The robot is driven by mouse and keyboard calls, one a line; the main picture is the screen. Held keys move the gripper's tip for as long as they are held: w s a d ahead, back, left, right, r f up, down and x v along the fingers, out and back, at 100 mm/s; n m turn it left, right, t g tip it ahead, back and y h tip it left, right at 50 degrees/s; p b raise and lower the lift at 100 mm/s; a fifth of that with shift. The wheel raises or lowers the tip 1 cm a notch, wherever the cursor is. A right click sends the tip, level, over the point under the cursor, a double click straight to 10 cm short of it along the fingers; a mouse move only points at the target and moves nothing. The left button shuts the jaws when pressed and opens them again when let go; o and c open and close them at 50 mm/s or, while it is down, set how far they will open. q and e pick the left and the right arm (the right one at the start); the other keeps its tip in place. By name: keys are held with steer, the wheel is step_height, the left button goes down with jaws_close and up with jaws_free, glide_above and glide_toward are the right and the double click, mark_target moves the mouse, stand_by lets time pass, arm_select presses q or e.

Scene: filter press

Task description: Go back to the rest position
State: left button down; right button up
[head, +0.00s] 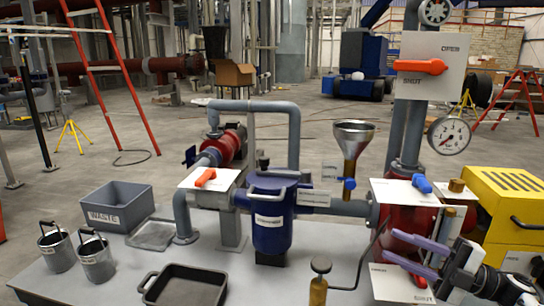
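My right gripper (389,246) is at the lower right, in front of the red pump body (408,215). Its two purple fingers point left and stand apart, with nothing seen held between them. I cannot tell whether they touch the red body or the white plate below. My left gripper is not in view. A blue filter housing (272,222) with a lidded top and handle stands upright at the middle of the bench. A metal funnel (353,140) stands upright on the pipe to its right.
On the grey bench (112,278) stand a grey WASTE bin (117,208), two small buckets (57,250) and a black tray (188,287). A yellow machine (505,200) is beside my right gripper. A gauge (449,136) and an orange-handled valve panel (430,66) rise behind.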

steer(key=s+a+f+m+t+h+p, duration=0.2)
steer(key=s+a+f+m+t+h, duration=0.15)
steer(key=a+f+m+h, duration=0.4)
steer(key=s+a+f+m+t+h+p, duration=0.1)
steer(key=s+a+f+m+t+h, duration=0.3)
steer(key=f+m, duration=0.6)
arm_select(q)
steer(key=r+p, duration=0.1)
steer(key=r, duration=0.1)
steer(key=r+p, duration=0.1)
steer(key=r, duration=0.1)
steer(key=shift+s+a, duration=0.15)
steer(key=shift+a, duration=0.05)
arm_select(e)
steer(key=s+a+f+m+g+h, duration=0.1)
steer(key=s+f+m+g+h, duration=0.1)
steer(key=s, duration=0.8)
steer(key=s+a+f+m+g+h, duration=0.2)
steer(key=s+f+m+g, duration=0.3)
steer(key=s, duration=0.6)
step_height(320, 180, down, 2)
steer(key=shift+s+a+f+g, duration=0.2)
steer(key=shift+s+g, duration=0.1)
steer(key=shift+g, duration=0.35)
steer(key=shift+m, duration=0.25)
